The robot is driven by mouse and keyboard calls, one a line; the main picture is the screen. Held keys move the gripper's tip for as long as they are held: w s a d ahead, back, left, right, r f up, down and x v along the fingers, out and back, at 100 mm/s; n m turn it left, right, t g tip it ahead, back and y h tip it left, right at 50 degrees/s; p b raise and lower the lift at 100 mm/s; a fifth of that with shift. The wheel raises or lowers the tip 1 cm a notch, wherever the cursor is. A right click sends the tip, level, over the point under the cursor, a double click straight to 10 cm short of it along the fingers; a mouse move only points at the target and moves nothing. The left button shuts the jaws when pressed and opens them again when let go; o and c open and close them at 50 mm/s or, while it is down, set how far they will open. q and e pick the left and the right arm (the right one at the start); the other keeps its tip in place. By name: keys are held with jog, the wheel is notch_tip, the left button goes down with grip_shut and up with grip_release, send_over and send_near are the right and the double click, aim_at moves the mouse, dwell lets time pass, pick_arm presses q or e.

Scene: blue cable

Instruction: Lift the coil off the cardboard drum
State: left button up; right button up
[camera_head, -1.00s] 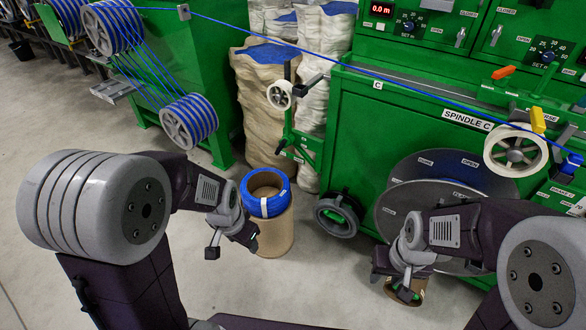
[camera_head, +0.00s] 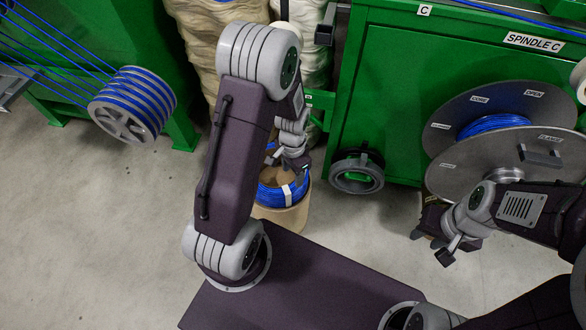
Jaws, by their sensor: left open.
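The blue coil (camera_head: 270,195) with a pale band sits around the top of the tan cardboard drum (camera_head: 290,217), which stands upright on the floor. My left gripper (camera_head: 288,163) is open, above the coil's far side and the drum's open mouth. My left arm hides part of the coil's left side, and I cannot tell whether the fingers touch it. My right gripper (camera_head: 431,247) is open and empty, low in front of the large grey spool, well to the right of the drum.
A large grey spool (camera_head: 500,155) with blue cable is on the green machine (camera_head: 385,100) at right. Pale sacks (camera_head: 205,35) stand behind. Floor at left is clear.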

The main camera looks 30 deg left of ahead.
aim_at(292, 187)
pick_arm(q)
jog(key=shift+f, duration=0.1)
jog(key=shift+a+f, duration=0.1)
jog(key=shift+f, duration=0.15)
notch_tip(292, 187, down, 10)
jog(key=b, duration=0.9)
jog(key=shift+f+b, duration=0.3)
jog(key=shift+b, duration=0.05)
grip_shut()
